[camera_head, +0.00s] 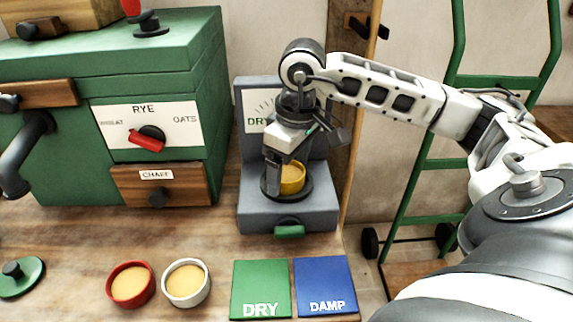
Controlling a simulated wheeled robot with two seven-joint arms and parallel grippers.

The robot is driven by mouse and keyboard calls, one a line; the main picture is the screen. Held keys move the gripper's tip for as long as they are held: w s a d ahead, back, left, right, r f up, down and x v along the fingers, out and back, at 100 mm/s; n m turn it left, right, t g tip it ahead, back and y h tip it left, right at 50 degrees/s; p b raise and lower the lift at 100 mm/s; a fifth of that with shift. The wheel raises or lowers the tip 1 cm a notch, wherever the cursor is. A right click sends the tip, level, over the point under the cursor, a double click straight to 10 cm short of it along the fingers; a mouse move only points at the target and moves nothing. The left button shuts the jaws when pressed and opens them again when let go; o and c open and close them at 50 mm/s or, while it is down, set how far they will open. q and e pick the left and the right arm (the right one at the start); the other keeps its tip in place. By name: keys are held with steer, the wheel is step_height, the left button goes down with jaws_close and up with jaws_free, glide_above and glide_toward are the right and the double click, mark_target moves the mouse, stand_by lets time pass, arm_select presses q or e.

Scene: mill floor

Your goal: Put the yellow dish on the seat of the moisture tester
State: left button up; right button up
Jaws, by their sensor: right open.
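The yellow dish (292,179) holds pale grain and sits on the round dark seat (301,197) of the grey moisture tester (255,211). The tester has a dial marked DRY on its upright back and a green tab at its front. My right gripper (290,165) reaches in from the right, pointing down over the seat. Its jaws are open, with one finger at the left of the dish, and the gripper hides part of the dial. I cannot tell whether a finger touches the dish. My left gripper is out of view.
A red dish (131,285) and a white dish (186,283) of grain stand at the front of the bench. A green DRY card (261,282) and a blue DAMP card (325,280) lie right of them. A green machine (60,165) stands left. A green-framed trolley (428,190) is behind my right arm.

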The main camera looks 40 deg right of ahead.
step_height(320, 180, up, 12)
steer(key=s+p, duration=0.1)
steer(key=shift+s+f, duration=0.1)
steer(key=shift+s, duration=0.05)
stand_by(0.6)
